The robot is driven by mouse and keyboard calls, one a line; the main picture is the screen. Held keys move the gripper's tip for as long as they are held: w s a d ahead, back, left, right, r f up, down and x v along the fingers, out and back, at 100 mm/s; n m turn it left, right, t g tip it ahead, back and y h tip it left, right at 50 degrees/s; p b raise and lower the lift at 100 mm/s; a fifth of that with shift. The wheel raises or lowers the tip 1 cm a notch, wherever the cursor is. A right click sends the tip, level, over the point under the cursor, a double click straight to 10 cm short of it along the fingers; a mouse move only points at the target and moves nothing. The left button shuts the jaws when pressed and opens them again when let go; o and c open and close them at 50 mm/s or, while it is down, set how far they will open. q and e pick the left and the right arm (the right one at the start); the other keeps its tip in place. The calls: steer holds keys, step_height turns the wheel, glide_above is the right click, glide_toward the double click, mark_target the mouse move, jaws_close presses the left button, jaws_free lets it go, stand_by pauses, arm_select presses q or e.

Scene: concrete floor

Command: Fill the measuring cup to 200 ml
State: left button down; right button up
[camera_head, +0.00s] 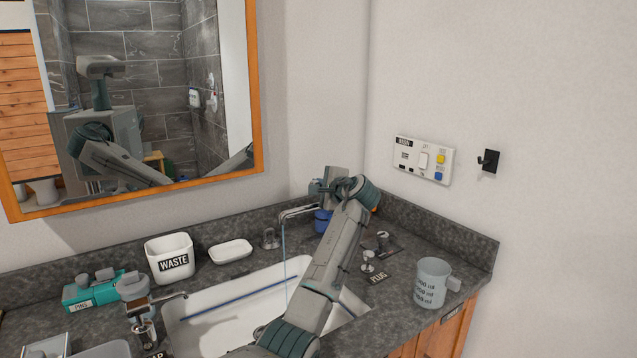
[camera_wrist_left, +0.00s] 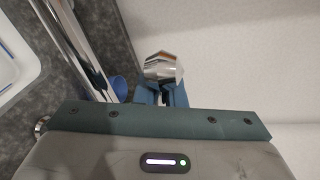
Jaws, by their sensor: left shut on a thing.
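The grey measuring cup (camera_head: 432,282) stands upright on the right end of the counter, its ml markings facing me. Its inside cannot be made out. My left gripper (camera_head: 325,188) is far from it, behind the basin beside the chrome spout (camera_head: 297,211). In the left wrist view the gripper (camera_wrist_left: 162,92) is shut on a faceted chrome knob (camera_wrist_left: 163,67), apparently a tap handle. A thin water stream (camera_head: 284,255) falls from the spout into the white basin (camera_head: 215,312). My forearm hides part of the basin. My right gripper is not in view.
A white WASTE bin (camera_head: 170,260) and white soap dish (camera_head: 230,251) stand behind the basin. A teal box (camera_head: 92,292) and another chrome tap (camera_head: 150,310) are at left. Chrome knobs by the PLUG label (camera_head: 378,277) stand between basin and cup. A wall panel (camera_head: 423,160) is above.

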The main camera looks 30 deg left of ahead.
arm_select(q)
steer(key=shift+w+r+m+g+p, duration=0.15)
steer(key=shift+r+m+g+p, duration=0.2)
steer(key=shift+p, duration=0.7)
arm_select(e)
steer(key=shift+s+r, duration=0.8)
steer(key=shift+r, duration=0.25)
arm_select(q)
steer(key=c, duration=1.5)
jaws_free()
